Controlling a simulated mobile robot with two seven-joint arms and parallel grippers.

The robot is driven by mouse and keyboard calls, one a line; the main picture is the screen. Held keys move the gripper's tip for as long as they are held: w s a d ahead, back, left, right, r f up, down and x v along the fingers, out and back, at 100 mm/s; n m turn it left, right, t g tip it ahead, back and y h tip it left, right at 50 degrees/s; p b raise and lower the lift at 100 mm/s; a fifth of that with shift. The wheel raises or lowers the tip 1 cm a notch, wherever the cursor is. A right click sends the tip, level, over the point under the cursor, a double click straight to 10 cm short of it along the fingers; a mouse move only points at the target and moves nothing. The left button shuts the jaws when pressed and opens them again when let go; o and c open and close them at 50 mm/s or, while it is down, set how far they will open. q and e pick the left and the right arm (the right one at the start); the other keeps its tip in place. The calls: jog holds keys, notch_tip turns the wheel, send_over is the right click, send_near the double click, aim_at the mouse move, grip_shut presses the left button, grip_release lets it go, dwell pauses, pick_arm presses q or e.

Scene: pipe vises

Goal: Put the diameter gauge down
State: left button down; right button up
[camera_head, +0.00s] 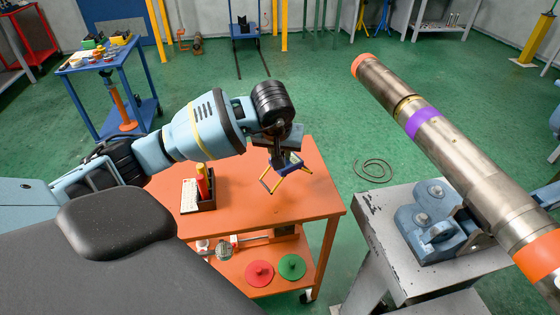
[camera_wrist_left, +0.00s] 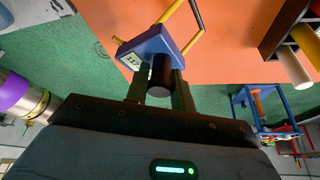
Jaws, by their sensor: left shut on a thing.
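The diameter gauge (camera_head: 291,164) has a small blue body and bent yellow legs. In the head view it hangs under my left gripper (camera_head: 279,148), over the right part of the orange table (camera_head: 240,190). In the left wrist view my left gripper (camera_wrist_left: 160,88) is shut on the dark round grip of the gauge (camera_wrist_left: 150,42), and a white label shows on the blue body. The legs point toward the orange top; I cannot tell whether they touch it. My right gripper is in neither view.
A dark holder (camera_head: 197,204) with red and yellow markers stands on the table left of the gauge. Red (camera_head: 259,273) and green (camera_head: 292,266) discs lie on the lower shelf. A vise (camera_head: 440,222) with a long steel pipe (camera_head: 450,150) stands right. The tabletop around the gauge looks clear.

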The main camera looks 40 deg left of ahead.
pick_arm(q)
jog(key=shift+f, duration=1.65)
jog(key=shift+f, duration=0.25)
jog(key=c, duration=1.2)
grip_release()
jog(key=shift+s+r, duration=0.1)
jog(key=shift+r, duration=0.4)
jog(key=v, duration=1.1)
jog(key=shift+s+d+r+p, duration=0.1)
jog(key=shift+s+p, duration=0.05)
jog(key=shift+p, duration=0.25)
